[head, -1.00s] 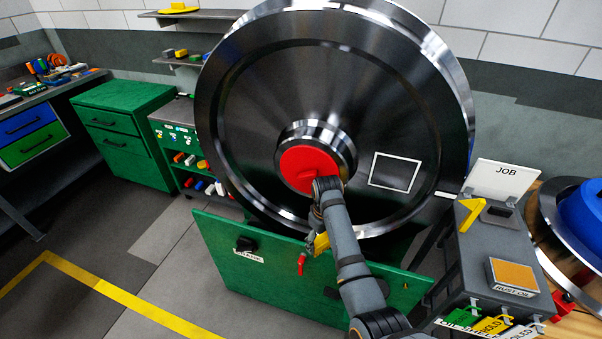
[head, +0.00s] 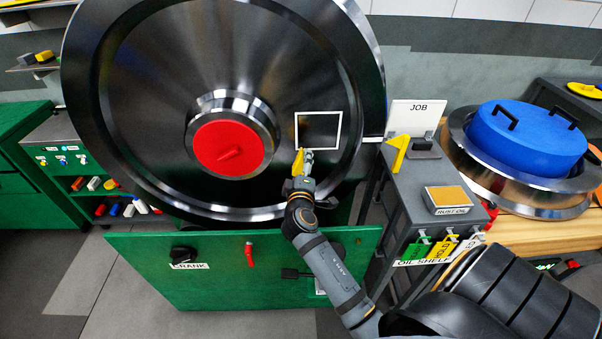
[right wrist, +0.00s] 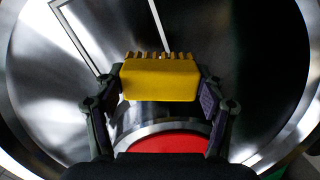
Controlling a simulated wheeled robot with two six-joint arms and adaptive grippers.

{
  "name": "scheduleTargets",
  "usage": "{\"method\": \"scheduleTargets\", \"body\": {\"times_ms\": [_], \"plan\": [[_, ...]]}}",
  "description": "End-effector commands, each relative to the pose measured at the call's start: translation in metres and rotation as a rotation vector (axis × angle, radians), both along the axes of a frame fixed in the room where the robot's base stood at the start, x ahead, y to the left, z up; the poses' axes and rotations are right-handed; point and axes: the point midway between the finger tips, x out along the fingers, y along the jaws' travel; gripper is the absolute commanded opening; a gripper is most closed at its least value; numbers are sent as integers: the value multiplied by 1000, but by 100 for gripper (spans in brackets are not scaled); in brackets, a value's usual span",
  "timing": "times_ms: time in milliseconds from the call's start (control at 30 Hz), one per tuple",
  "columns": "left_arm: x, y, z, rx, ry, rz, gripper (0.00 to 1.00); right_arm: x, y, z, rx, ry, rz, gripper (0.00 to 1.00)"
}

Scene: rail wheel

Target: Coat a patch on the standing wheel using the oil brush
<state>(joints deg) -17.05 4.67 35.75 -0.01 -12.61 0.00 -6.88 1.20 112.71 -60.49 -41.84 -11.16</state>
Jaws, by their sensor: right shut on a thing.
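The large dark steel wheel (head: 285,80) stands upright, with a red hub cap (head: 229,147). A white square outline (head: 341,131) marks a patch on its face, right of the hub. My right gripper (head: 304,170) is just below that outline. It is shut on the yellow oil brush (head: 298,161). In the right wrist view the brush (right wrist: 160,80) sits between both fingers, its bristles pointing up toward the wheel face. Part of the outline (right wrist: 75,38) shows at upper left there. I cannot tell whether the bristles touch the wheel. My left gripper is not in view.
A grey oil shelf (head: 410,190) with a rust oil pad (head: 447,198), a yellow bracket (head: 398,154) and a JOB card (head: 415,117) stands to the right. A green panel (head: 220,280) with a crank is below the wheel. A blue-topped wheel (head: 525,140) lies at far right.

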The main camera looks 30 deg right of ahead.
Motion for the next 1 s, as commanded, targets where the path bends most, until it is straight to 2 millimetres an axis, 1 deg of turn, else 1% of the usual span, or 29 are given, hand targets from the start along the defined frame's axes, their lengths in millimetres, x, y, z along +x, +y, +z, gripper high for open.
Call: {"method": "scheduleTargets", "body": {"times_ms": [33, 133, 333, 467, 700, 833, 1000], "plan": [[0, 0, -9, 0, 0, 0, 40, -4, 2, 4, -28, -36, 30, 41], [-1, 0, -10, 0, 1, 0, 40, -8, 8, 17, -51, -79, 68, 41], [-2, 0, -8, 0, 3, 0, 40, -5, 7, 21, -55, -87, 75, 41], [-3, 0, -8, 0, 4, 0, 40, 5, 1, 21, -56, -87, 76, 41], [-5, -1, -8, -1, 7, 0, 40, 30, -14, 21, -54, -86, 74, 41], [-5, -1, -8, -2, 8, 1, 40, 39, -20, 21, -53, -85, 73, 41], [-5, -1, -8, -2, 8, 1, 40, 43, -23, 20, -53, -84, 73, 41]]}}
